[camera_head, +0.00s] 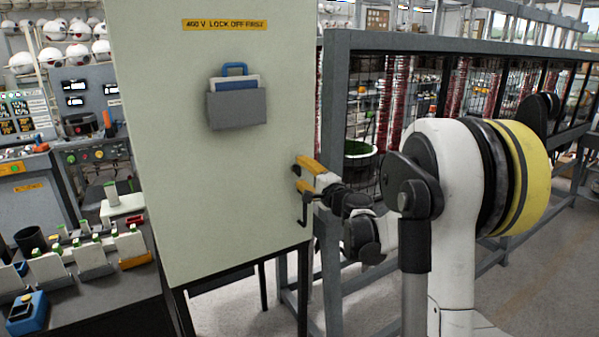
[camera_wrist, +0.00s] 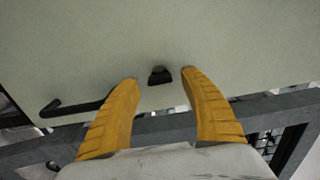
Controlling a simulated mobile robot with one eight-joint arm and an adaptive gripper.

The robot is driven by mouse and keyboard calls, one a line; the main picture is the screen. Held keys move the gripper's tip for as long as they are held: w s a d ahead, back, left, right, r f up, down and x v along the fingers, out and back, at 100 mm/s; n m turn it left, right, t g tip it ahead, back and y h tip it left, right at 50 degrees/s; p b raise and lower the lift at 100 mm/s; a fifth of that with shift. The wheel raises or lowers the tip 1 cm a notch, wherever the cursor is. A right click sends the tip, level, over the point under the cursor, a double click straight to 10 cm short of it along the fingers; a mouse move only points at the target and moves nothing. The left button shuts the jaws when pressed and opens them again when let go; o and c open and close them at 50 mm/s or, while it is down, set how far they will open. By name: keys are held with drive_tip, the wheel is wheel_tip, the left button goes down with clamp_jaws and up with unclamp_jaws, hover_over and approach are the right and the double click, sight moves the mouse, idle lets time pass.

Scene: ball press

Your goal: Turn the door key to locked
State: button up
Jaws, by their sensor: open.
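A pale cabinet door (camera_head: 200,190) fills the middle of the head view. The small black door key (camera_wrist: 160,75) stands out from the door in the wrist view, and a dark bit of it shows in the head view (camera_head: 297,170). My gripper (camera_wrist: 160,76) has its two yellow fingers spread, one on each side of the key, with gaps visible between. In the head view my gripper (camera_head: 302,174) is at the door's right edge. A black bent handle (camera_head: 304,209) sits just below it, and it shows left of the fingers in the wrist view (camera_wrist: 75,108).
A grey pocket (camera_head: 237,108) with a blue-topped item hangs on the door below a yellow label (camera_head: 225,24). A grey metal frame (camera_head: 336,130) with mesh stands right behind the cabinet. A cluttered bench (camera_head: 90,290) is at left.

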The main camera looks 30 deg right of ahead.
drive_tip(key=s, duration=1)
drive_tip(key=shift+s+d, duration=0.15)
drive_tip(key=shift+s, duration=0.1)
drive_tip(key=s+a+f+n+g+y+b, duration=0.1)
drive_tip(key=s+a+f+n+g+y, duration=0.3)
drive_tip(key=a, duration=0.6)
drive_tip(key=s+a+n+g+h, duration=0.1)
drive_tip(key=s+a+n+g, duration=0.1)
drive_tip(key=s+a+n, duration=0.65)
drive_tip(key=s+a+f+n+g+h, duration=0.1)
drive_tip(key=s+a+f+n+g, duration=0.1)
drive_tip(key=s+f, duration=0.2)
drive_tip(key=s+a+f+n+g+h+b, duration=0.1)
drive_tip(key=s+a+f+n+g+h, duration=0.1)
drive_tip(key=s, duration=0.8)
drive_tip(key=shift+s+f+n+g+h, duration=0.35)
drive_tip(key=shift+f+n, duration=0.3)
drive_tip(key=shift+f, duration=0.25)
drive_tip(key=shift+w, duration=0.1)
